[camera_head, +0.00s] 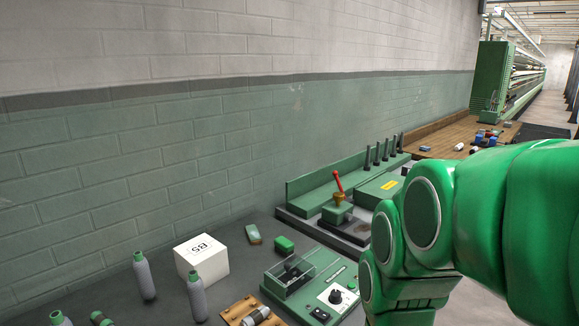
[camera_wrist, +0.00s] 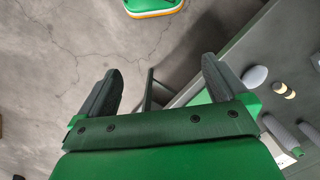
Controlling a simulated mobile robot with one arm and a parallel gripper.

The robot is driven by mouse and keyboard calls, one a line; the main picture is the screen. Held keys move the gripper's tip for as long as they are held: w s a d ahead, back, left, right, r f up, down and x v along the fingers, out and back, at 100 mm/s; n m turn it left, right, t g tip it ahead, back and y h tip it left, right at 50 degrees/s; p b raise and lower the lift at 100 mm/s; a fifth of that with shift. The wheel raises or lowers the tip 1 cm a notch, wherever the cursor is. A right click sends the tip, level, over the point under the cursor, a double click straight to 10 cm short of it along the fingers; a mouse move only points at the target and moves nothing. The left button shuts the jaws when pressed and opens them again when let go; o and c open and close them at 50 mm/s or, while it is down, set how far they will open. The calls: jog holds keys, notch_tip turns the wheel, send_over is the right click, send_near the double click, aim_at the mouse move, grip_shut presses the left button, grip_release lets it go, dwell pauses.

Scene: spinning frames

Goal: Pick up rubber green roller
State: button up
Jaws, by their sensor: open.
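My gripper (camera_wrist: 160,78) shows in the wrist view with its two dark fingers wide apart. Nothing is between them; they are over the concrete floor beside a grey bench edge. In the head view my green arm fills the right side, and the fingers cannot be made out. I cannot tell for sure which thing is the rubber green roller. A dark green and pale cylinder (camera_head: 257,316) lies on a small wooden board at the bottom of the head view. Another green-ended cylinder (camera_head: 101,319) lies at the lower left, partly cut off.
The grey bench (camera_head: 235,270) holds a white box (camera_head: 201,259), upright grey bobbins (camera_head: 144,276), a green block (camera_head: 285,244), and a device with a clear cover (camera_head: 291,273). A green fixture with a red lever (camera_head: 338,181) stands behind. A brick wall bounds the bench.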

jog(key=s+d+f, duration=0.2)
jog(key=s, duration=0.3)
jog(key=shift+s+m, duration=0.3)
jog(key=shift+s, duration=0.05)
jog(key=shift+d+f, duration=0.1)
jog(key=c, duration=0.6)
jog(key=shift+c, duration=0.2)
